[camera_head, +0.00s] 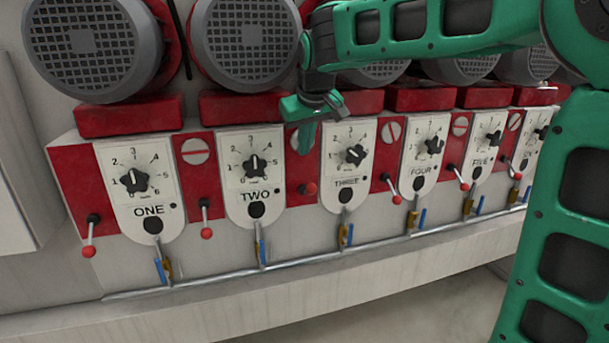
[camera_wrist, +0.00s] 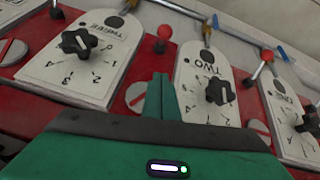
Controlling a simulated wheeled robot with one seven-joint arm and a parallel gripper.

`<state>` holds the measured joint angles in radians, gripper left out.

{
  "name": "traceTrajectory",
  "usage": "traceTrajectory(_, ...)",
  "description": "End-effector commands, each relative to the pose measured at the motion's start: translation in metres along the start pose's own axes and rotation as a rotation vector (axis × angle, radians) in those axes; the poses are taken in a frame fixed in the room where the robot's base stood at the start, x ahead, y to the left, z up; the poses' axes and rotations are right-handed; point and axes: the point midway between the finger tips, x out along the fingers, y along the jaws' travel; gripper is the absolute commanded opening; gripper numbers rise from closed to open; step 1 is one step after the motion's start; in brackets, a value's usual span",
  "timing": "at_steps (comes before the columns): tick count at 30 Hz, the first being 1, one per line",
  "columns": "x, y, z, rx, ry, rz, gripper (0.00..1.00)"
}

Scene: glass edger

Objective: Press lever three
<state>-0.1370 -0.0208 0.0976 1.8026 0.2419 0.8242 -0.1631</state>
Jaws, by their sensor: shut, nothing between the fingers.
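Lever three is the red-ball lever (camera_head: 308,188) on the red strip between panels TWO and THREE. Its ball sits higher than those of its neighbours, and little of its rod shows. In the wrist view the ball (camera_wrist: 165,32) is beyond my fingertips. The panel marked THREE (camera_head: 346,160) has a black knob, and it also shows upside down in the wrist view (camera_wrist: 80,65). My gripper (camera_head: 304,146) is shut and empty, pointing down in front of the red strip, above the lever ball and apart from it. The closed fingers show in the wrist view (camera_wrist: 161,90).
Panels ONE (camera_head: 140,185), TWO (camera_head: 253,175) and FOUR (camera_head: 425,150) stand alongside, with hanging levers such as lever two (camera_head: 206,232). Grey motors (camera_head: 247,45) are above. A pipe (camera_head: 290,262) with blue-handled valves runs below. Space in front of the ledge is clear.

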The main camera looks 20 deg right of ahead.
Motion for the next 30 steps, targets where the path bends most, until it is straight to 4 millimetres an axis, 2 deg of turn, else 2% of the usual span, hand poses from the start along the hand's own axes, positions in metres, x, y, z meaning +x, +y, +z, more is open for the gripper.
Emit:
traceTrajectory(3, 0.024, 0.0, 0.001, 0.001, -0.004, 0.001, 0.0)
traceTrajectory(10, 0.064, 0.001, 0.003, 0.001, -0.004, 0.001, 0.0)
traceTrajectory(12, 0.063, 0.001, 0.015, 0.001, -0.001, 0.001, 0.0)
traceTrajectory(18, 0.068, 0.0, 0.034, 0.0, -0.001, 0.0, 0.0)
traceTrajectory(30, 0.069, 0.0, 0.039, 0.001, 0.0, 0.0, 0.0)
